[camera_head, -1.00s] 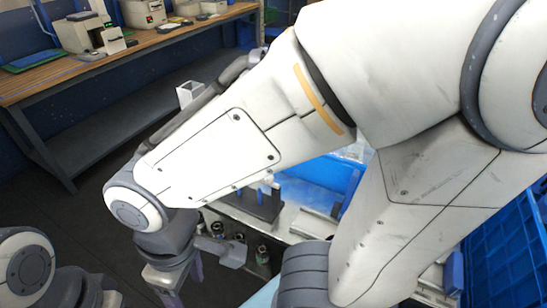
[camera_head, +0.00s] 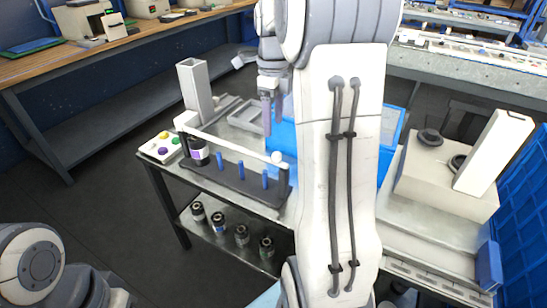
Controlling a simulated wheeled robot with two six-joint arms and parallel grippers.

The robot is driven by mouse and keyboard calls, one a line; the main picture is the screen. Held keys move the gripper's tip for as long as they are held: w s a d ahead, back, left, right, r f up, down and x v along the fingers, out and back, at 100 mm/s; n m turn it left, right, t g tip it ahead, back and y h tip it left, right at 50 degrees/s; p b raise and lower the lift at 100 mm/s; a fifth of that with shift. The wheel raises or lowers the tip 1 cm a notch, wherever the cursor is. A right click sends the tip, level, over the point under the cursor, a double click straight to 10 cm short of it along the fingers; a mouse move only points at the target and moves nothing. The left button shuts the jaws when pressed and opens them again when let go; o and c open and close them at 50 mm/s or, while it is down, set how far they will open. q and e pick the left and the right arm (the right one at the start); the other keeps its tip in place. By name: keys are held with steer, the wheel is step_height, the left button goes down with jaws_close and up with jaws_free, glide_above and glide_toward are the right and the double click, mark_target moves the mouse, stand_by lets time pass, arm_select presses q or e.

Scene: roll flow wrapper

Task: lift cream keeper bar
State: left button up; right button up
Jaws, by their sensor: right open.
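The cream keeper bar (camera_head: 228,144) lies across the tops of the posts of a dark rack (camera_head: 232,182). It has a block at its left end and a round knob (camera_head: 277,158) at its right end. Blue pegs and a dark roll with a pale label (camera_head: 199,152) stand in the rack under the bar. My right gripper (camera_head: 273,119) is open and empty, pointing down behind the bar's right part and apart from it. My right arm covers the middle of the view. My left arm shows at the lower left, but its gripper is out of view.
A button panel (camera_head: 160,148) sits at the bench's left end. A grey upright channel (camera_head: 195,86) and a blue bin (camera_head: 284,137) stand behind the rack. Several dark rolls (camera_head: 241,235) are on the lower shelf. A cream machine (camera_head: 425,175) stands at the right.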

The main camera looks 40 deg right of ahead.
mark_target(277, 152)
steer(key=shift+s+d+f+m, duration=0.15)
steer(key=shift+d+f+m, duration=0.35)
steer(key=shift+d+f, duration=0.15)
step_height(277, 152, down, 9)
steer(key=shift+a+f+b, duration=0.15)
steer(key=shift+b, duration=0.65)
jaws_close()
stand_by(0.5)
